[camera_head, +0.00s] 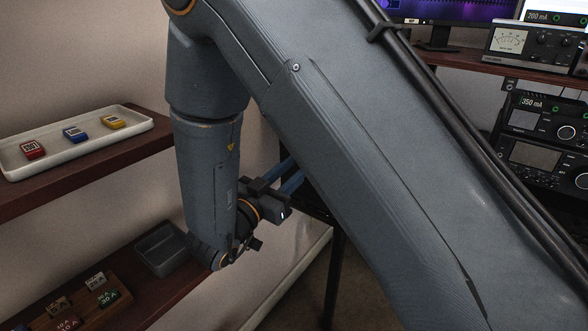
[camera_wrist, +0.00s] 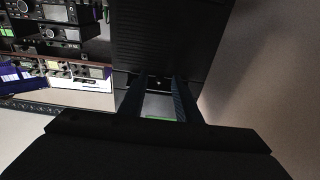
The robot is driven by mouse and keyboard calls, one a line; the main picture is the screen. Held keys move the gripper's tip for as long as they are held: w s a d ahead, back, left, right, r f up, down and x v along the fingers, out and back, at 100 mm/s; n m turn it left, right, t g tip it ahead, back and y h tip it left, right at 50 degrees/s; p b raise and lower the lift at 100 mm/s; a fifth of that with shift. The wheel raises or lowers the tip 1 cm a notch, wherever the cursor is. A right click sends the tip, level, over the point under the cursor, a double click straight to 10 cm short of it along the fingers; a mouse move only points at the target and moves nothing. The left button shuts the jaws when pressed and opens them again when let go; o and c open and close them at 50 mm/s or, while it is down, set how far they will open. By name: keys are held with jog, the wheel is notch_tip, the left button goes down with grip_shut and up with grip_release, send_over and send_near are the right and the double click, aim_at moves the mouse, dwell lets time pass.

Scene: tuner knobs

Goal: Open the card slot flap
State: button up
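In the wrist view, a black ribbed panel (camera_wrist: 170,40) fills the upper middle. I cannot clearly make out the card slot flap; a dark strip with a small light mark lies at the panel's lower edge, by my fingertips. My gripper (camera_wrist: 159,80) has its two dark fingers apart, with nothing visibly held between them. A pale patch with a green spot shows in the gap. I cannot tell whether the fingertips touch the panel. In the head view my gripper (camera_head: 298,170) has its blue fingers spread, the tips partly hidden behind my arm.
A white tray (camera_head: 60,160) with red, blue and yellow cards stands on the upper left shelf. A grey bin (camera_head: 163,250) and a wooden holder with several labelled pieces sit below. Radio units (camera_head: 540,150) and a meter unit (camera_head: 515,45) stand at the right.

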jog(key=r+v, duration=0.1)
jog(key=v, duration=0.6)
jog(key=shift+s+a+f, duration=0.25)
jog(key=shift+f, duration=0.3)
jog(key=shift+s, duration=0.1)
